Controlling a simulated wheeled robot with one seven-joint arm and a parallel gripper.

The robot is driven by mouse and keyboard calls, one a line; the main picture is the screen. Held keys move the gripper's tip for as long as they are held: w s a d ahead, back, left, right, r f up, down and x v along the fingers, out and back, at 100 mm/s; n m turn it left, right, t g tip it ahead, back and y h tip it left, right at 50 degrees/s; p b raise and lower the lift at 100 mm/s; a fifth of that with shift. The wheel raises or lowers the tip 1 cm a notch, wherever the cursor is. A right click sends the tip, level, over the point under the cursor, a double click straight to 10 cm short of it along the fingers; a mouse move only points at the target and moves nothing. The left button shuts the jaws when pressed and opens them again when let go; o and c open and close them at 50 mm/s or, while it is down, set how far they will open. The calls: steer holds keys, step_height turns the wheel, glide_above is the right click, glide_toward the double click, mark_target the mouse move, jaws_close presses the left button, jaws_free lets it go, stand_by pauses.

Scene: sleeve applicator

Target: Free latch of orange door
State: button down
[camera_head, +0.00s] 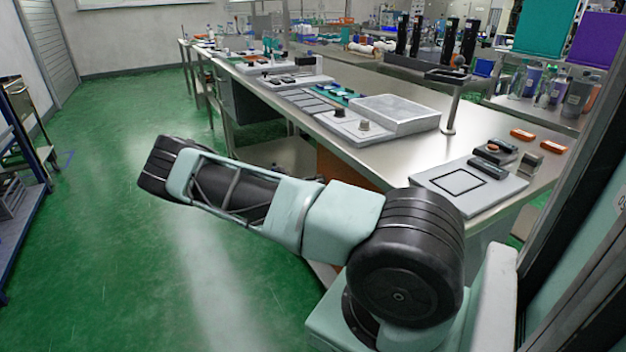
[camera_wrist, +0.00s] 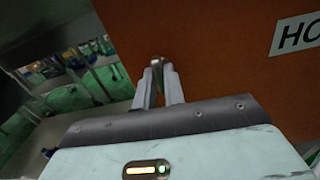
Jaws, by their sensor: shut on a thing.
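The orange door (camera_wrist: 225,50) fills the upper right of the wrist view and carries a white label with black letters (camera_wrist: 298,34). In the head view a strip of orange (camera_head: 345,168) shows under the bench, mostly behind my arm. My gripper (camera_wrist: 157,66) is at the door's left edge in the wrist view, with its two fingers close together. A small pale metal piece, which looks like the latch (camera_wrist: 156,60), shows between the fingertips, and the fingers are shut on it. Most of it is hidden by the fingers. My gripper is not visible in the head view.
A long metal bench (camera_head: 385,158) runs above and behind my arm, holding trays, a grey box (camera_head: 395,115) and a white plate (camera_head: 468,187). A blue rack (camera_head: 22,190) stands at the far left. The green floor (camera_head: 110,240) left of my arm is clear.

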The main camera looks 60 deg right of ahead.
steer(key=shift+f+n, duration=0.1)
steer(key=shift+n, duration=0.3)
steer(key=c, duration=1.5)
jaws_free()
steer(key=shift+a, duration=0.1)
steer(key=v, duration=1.7)
steer(key=shift+a+b, duration=0.1)
steer(key=shift+b, duration=0.2)
